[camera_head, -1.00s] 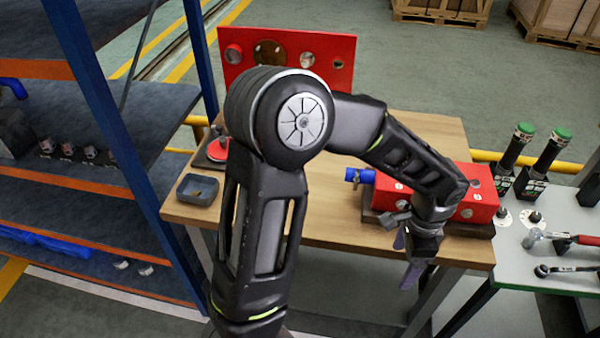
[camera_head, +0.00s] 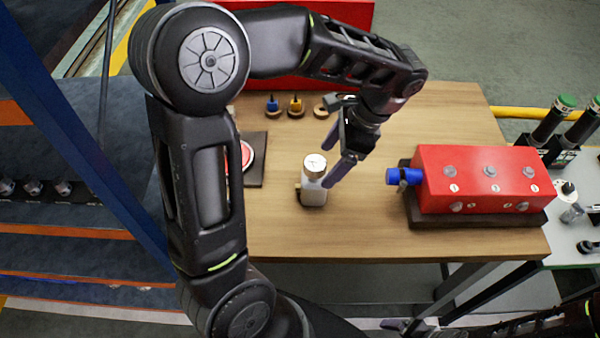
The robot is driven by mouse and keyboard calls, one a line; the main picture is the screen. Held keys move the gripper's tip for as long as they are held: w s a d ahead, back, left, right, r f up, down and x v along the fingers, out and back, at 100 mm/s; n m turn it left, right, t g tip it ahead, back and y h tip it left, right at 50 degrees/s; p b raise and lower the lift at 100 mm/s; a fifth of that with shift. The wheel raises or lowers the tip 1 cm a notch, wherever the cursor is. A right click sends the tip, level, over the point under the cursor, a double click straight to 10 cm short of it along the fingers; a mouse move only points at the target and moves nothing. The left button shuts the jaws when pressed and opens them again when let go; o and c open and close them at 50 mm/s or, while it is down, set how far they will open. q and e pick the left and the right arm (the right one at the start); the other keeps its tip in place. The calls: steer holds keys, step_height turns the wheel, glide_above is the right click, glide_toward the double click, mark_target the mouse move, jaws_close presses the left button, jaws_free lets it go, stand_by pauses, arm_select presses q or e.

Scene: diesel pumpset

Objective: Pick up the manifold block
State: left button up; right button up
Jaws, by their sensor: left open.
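The manifold block is most likely the red block (camera_head: 485,180) with numbered round ports on its top and front and a blue-ended fitting (camera_head: 402,176) at its left end. It lies on a dark base (camera_head: 475,218) at the right of the wooden table. My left gripper (camera_head: 334,168) is open and points down over the middle of the table. It is left of the red block and apart from it, with its fingers close to a white capped cylinder (camera_head: 314,182). I cannot tell whether they touch. Part of my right gripper (camera_head: 405,325) shows at the bottom edge; its jaws are unclear.
The wooden table (camera_head: 350,235) has clear room in front. Small blue and yellow knobbed parts (camera_head: 295,105) stand at the back. A round red part on a dark plate (camera_head: 254,165) is partly behind my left arm. A side table at the right holds green-topped cylinders (camera_head: 553,118).

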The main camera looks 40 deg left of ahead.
mark_target(314, 180)
arm_select(q)
steer(key=shift+x, duration=1.3)
steer(key=shift+d, duration=0.1)
steer(key=shift+s+f+p, duration=0.3)
steer(key=shift+f+p, duration=0.1)
steer(key=shift+p, duration=0.05)
steer(key=x, duration=0.1)
steer(key=p+x, duration=0.1)
steer(key=x, duration=0.1)
steer(key=shift+s+a+f, duration=0.15)
steer(key=shift+s+a, duration=0.1)
steer(key=shift+a, duration=0.1)
steer(key=shift+f, duration=0.4)
jaws_close()
